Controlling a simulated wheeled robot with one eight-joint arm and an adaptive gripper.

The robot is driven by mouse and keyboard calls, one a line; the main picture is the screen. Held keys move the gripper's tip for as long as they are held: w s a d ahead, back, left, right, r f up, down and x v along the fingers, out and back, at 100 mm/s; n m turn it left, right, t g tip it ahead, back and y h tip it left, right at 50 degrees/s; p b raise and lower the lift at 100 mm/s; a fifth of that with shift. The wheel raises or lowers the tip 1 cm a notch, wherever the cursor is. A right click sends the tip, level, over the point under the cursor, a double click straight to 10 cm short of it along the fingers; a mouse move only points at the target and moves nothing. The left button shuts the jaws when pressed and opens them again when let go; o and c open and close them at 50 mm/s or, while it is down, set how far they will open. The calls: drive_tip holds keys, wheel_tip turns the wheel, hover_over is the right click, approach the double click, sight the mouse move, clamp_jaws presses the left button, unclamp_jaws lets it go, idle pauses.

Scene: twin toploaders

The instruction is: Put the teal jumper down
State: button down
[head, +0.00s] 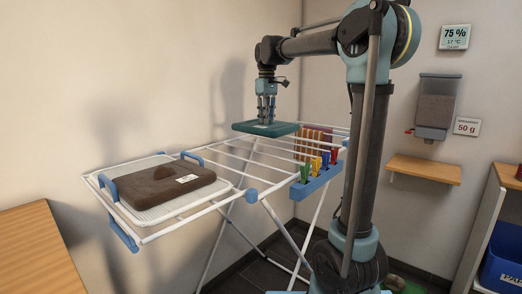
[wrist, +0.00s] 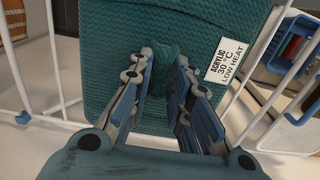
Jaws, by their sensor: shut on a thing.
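The teal jumper (head: 266,129) is a folded knitted square at the far part of the drying rack (head: 160,233). In the wrist view the teal jumper (wrist: 110,55) fills the upper middle, with a white label reading acrylic, 30 °C, low heat. My gripper (head: 266,121) is above it, pointing down. In the wrist view my gripper (wrist: 168,75) is shut on a pinched ridge of the knit. Whether the jumper touches the rack bars under it is hard to tell.
A brown folded garment (head: 168,183) lies on a white mesh tray (head: 135,210) at the rack's near left end. Coloured pegs (head: 316,165) stand in a blue holder at the rack's right side. Bare bars lie between the brown garment and the jumper. A wooden shelf (head: 424,169) is on the right wall.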

wheel_tip(320, 180, down, 5)
drive_tip(key=shift+w, duration=0.1)
drive_tip(key=shift+f, duration=2.35)
drive_tip(key=c, duration=1.5)
unclamp_jaws()
wheel_tip(320, 180, up, 12)
drive_tip(key=shift+r, duration=0.1)
